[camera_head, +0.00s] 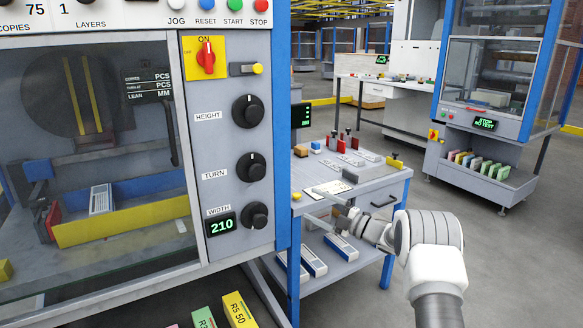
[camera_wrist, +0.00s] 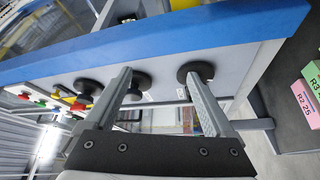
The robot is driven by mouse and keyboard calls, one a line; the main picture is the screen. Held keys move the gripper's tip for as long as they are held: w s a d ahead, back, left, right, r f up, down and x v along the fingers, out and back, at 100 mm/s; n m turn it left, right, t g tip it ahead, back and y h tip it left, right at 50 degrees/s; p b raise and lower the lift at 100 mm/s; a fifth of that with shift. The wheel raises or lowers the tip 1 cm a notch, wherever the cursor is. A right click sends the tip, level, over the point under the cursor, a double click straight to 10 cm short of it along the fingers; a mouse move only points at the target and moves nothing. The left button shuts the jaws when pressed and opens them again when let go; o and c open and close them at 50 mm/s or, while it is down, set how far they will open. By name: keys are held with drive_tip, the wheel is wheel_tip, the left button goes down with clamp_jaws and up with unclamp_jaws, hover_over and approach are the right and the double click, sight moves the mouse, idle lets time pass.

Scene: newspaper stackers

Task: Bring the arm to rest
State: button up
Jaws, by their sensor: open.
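My arm (camera_head: 430,240) reaches in from the lower right in the head view, bent at a white and grey joint. My gripper (camera_head: 325,211) points left toward the blue post and the control panel (camera_head: 215,130), in front of the small grey table. In the wrist view, my gripper (camera_wrist: 158,76) shows two grey fingers spread apart with nothing between them. The panel's black knobs (camera_wrist: 195,70) appear beyond the fingertips. I cannot tell the exact gap between the fingertips and the panel.
The machine's blue post (camera_head: 282,130) stands left of my gripper. The grey table (camera_head: 365,185) behind it holds stamps and small tools. Colored blocks (camera_head: 240,308) lie at the lower front. A second machine (camera_head: 490,110) stands at the back right. Open floor lies on the right.

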drive_tip(key=w+d+r+m+t+h, duration=0.1)
drive_tip(key=d+r+m+t+h, duration=0.2)
drive_tip(key=r, duration=0.5)
drive_tip(key=w+d+r+m+t+h, duration=0.1)
drive_tip(key=r+m+t+h, duration=0.1)
drive_tip(key=r+m+h, duration=0.4)
drive_tip(key=s+d+r+m+h, duration=0.5)
drive_tip(key=s+r+m+h, duration=0.25)
drive_tip(key=s, duration=0.35)
drive_tip(key=s+a+f+m+g, duration=0.1)
drive_tip(key=s+f+m+g, duration=0.25)
drive_tip(key=s, duration=1.05)
drive_tip(key=s+a+f+m+g, duration=0.2)
drive_tip(key=s+f+m+g, duration=0.15)
drive_tip(key=s, duration=0.95)
drive_tip(key=s+a+f+m+g, duration=0.1)
drive_tip(key=s+f+m+g, duration=0.2)
drive_tip(key=s, duration=1.1)
wheel_tip(320, 180, up, 23)
drive_tip(key=p, duration=2.4)
drive_tip(key=shift+w+d+f+n, duration=0.15)
drive_tip(key=shift+w+n, duration=0.2)
